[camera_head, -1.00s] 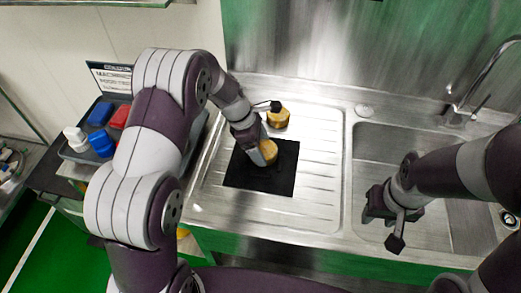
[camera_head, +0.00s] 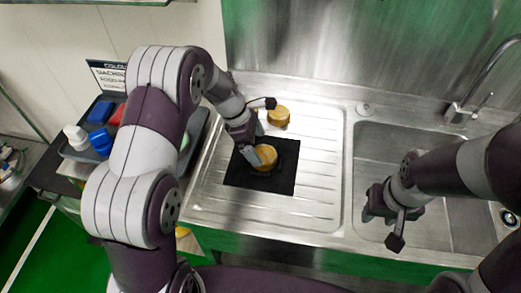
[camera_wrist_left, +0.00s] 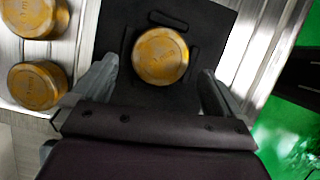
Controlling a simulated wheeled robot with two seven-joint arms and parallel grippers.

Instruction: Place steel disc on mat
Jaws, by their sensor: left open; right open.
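A gold-brown disc (camera_head: 264,158) lies flat on the black mat (camera_head: 283,182). The left wrist view shows this disc (camera_wrist_left: 160,55) on the mat (camera_wrist_left: 215,22), between the two spread fingers and apart from both. My left gripper (camera_head: 256,152) is open just above and beside the disc and covers part of it in the head view. The left gripper's fingers (camera_wrist_left: 160,82) also show in the wrist view. My right gripper (camera_head: 392,222) is open and empty over the sink, away from the mat.
A similar disc (camera_head: 278,117) stands on the drainboard (camera_head: 320,160) behind the mat; the wrist view shows two off the mat, a lower one (camera_wrist_left: 37,85) and an upper one (camera_wrist_left: 30,15). The sink (camera_head: 375,150) is at right. A cart with colored items (camera_head: 100,112) stands left.

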